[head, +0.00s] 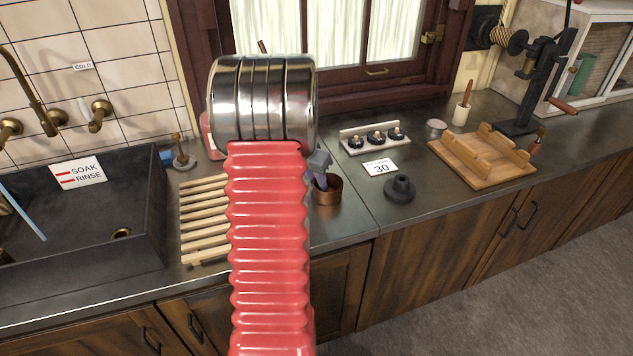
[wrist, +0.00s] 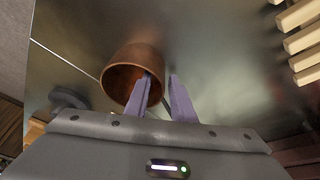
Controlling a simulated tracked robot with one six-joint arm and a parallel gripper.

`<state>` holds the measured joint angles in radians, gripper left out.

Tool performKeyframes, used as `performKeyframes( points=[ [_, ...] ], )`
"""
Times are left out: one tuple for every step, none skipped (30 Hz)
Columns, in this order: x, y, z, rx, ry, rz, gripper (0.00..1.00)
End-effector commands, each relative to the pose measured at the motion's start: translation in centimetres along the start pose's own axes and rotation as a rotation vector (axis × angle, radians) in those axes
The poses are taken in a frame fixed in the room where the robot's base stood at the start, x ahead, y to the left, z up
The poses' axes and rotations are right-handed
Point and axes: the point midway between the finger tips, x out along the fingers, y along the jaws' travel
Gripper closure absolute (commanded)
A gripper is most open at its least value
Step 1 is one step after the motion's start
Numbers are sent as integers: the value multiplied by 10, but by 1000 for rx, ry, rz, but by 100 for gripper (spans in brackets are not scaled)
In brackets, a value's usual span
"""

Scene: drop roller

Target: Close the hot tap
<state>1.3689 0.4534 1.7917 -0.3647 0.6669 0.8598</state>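Two brass wall taps show above the sink at the left of the head view. The tap nearer the middle (head: 99,112) is below a sign reading COLD (head: 83,66). The other tap (head: 9,130), at the left edge, has no label in view, so I cannot confirm it is the hot one. A brass spout (head: 27,88) curves down between them. My gripper (head: 320,168) is far right of the taps, over the counter by a copper cup (head: 327,192). In the wrist view its fingers (wrist: 162,78) are apart, one overlapping the cup's mouth (wrist: 130,88); contact is unclear.
The dark sink (head: 120,205) has a SOAK/RINSE card (head: 78,172) and a pale blue rod (head: 22,212). A slatted wooden rack (head: 203,220) lies between sink and cup. Knobs (head: 376,138), a black weight-like piece (head: 400,189) and a wooden stand (head: 482,158) are right.

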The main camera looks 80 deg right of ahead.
Motion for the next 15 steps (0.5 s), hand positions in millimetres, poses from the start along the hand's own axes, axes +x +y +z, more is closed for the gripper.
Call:
performKeyframes(
  points=[
    [0, 0, 0, 0, 0, 0, 78],
    [0, 0, 0, 0, 0, 0, 78],
    [-1, 0, 0, 0, 0, 0, 78],
    [-1, 0, -1, 0, 0, 0, 78],
    [-2, 0, -1, 0, 0, 0, 78],
    [-4, 0, -1, 0, 1, 0, 78],
    [-6, 0, -1, 0, 1, -1, 78],
    [-8, 0, -1, 0, 1, -1, 78],
    [-12, 0, -1, 0, 2, -1, 78],
    [-16, 0, -1, 0, 2, -2, 78],
    [-20, 0, -1, 0, 3, -2, 78],
    [-25, 0, -1, 0, 2, -1, 78],
    [-30, 0, -1, 0, 3, -2, 78],
    [-35, 0, -2, 0, 3, -2, 78],
    [-42, 0, -2, 0, 3, -2, 78]
  ],
)
